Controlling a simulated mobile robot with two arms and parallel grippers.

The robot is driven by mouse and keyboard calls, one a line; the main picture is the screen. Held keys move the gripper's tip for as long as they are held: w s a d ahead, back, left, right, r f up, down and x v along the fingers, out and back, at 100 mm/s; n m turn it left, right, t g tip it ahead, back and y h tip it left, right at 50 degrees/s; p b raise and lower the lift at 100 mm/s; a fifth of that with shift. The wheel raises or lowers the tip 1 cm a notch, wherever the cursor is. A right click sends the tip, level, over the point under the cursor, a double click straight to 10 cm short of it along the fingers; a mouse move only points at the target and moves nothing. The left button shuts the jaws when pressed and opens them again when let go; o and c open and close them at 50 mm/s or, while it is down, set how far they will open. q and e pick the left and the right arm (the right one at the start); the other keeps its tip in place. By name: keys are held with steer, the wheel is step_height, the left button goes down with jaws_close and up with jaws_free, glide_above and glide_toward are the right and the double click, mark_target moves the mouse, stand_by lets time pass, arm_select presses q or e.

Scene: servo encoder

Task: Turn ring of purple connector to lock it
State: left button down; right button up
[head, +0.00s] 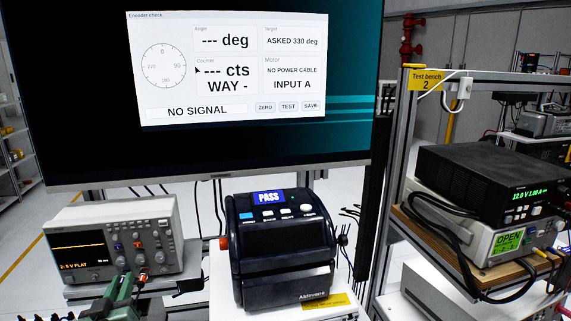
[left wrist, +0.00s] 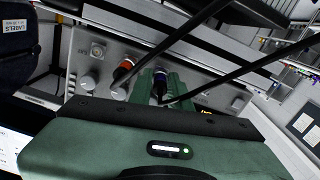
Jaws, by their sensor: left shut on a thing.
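In the left wrist view a dark blue-purple connector (left wrist: 160,84) sits at a grey panel with knobs, a black cable running from it. My left gripper (left wrist: 152,80), green, has its fingers at this connector and is shut on it. The fingers hide part of the ring, so its turn angle cannot be read. An orange connector (left wrist: 124,71) sits beside it on the same panel. In the head view my left gripper (head: 126,282) is at the bottom left, in front of the lower edge of the oscilloscope. My right gripper is in neither view.
The monitor (head: 235,70) reads "NO SIGNAL" and "NO POWER CABLE". The oscilloscope (head: 80,225) stands at the left, a black label printer (head: 283,265) reading "PASS" in the middle. A black power supply (head: 480,180) stands on the right shelf. Black cables cross the left wrist view.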

arm_select(q)
steer(key=shift+m, duration=0.3)
steer(key=shift+r+m+p, duration=0.1)
steer(key=shift+m+p, duration=0.65)
steer(key=shift+m, duration=1.85)
steer(key=c, duration=1.6)
jaws_free()
steer(key=shift+s+p, duration=0.1)
steer(key=shift+p, duration=0.2)
